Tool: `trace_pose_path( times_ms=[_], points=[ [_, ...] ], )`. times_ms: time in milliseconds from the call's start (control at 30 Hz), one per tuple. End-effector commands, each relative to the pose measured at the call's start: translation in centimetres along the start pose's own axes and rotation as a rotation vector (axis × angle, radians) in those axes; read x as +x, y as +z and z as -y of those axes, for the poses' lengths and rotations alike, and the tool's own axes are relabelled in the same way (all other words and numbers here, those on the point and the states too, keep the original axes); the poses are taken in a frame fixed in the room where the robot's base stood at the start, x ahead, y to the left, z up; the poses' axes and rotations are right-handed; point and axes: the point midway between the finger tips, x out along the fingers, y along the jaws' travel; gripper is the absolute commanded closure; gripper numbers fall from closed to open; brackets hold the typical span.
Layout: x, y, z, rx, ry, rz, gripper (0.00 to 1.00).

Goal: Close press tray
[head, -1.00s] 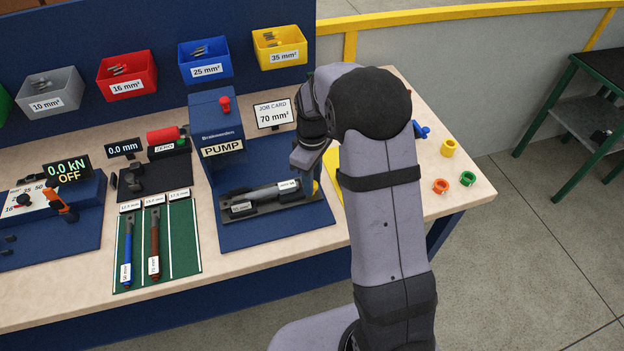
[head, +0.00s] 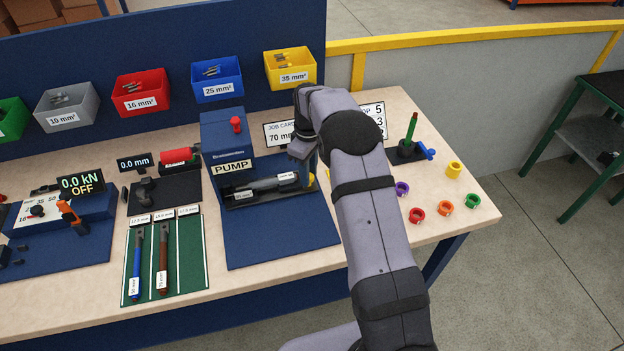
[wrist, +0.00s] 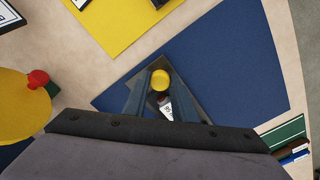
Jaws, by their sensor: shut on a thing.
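The press tray (head: 240,201) is a dark, flat tray at the front foot of the blue pump press (head: 223,139). A grey cylinder (head: 265,187) with white labels lies along it. A round yellow knob (head: 311,181) is at its right end. In the wrist view the yellow knob (wrist: 160,80) sits between the fingers of my gripper (wrist: 158,88), which is shut on it. Part of the tray (wrist: 183,72) shows behind the fingers. My arm partly hides the knob end in the head view, and I cannot tell whether any gap remains behind the tray.
The blue mat (head: 275,240) in front of the tray is clear. A green board (head: 190,275) with two tools lies to its left. The job card (head: 280,134) stands behind my wrist. Several coloured rings, including a red ring (head: 416,215), are on the bench at right.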

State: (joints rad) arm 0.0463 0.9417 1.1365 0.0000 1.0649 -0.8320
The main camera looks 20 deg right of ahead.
Motion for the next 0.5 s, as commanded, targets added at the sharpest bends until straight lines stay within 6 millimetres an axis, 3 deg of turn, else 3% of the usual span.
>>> trace_pose_path(
  times_ms=[500],
  points=[
    [-0.2,-3.0,-2.9,0.0,0.004,-0.004,1.0]
  ],
)
